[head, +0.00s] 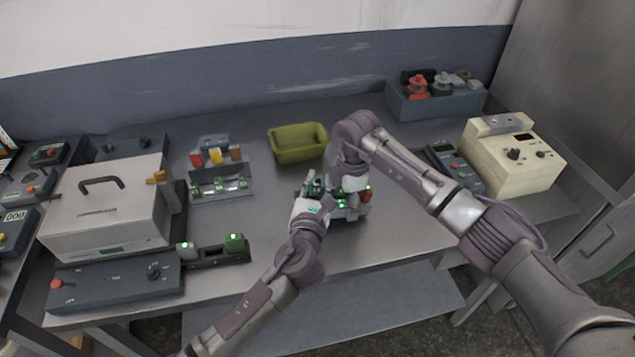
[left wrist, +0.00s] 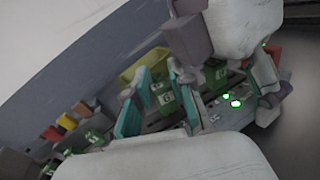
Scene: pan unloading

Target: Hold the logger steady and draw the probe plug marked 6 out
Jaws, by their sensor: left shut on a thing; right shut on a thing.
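The logger (head: 349,213) is a small grey-green unit at the middle of the bench, largely hidden by my grippers. A red part (head: 365,196) and green lights show at its right. My left gripper (head: 314,186) is at its left side. In the left wrist view, its teal-padded fingers are closed on the green plug marked 6 (left wrist: 166,99). I cannot tell how far the plug sits in its socket. Another green plug (left wrist: 214,76) stands to the right. My right gripper (head: 350,186) is shut on the logger, its exact hold partly hidden.
An olive bin (head: 297,156) stands behind the logger. A rack with coloured blocks (head: 222,186) is to the left, near a large grey case (head: 105,210). A cream instrument (head: 510,165) and a dark bin with reels (head: 437,107) are to the right. The bench's front middle is bare.

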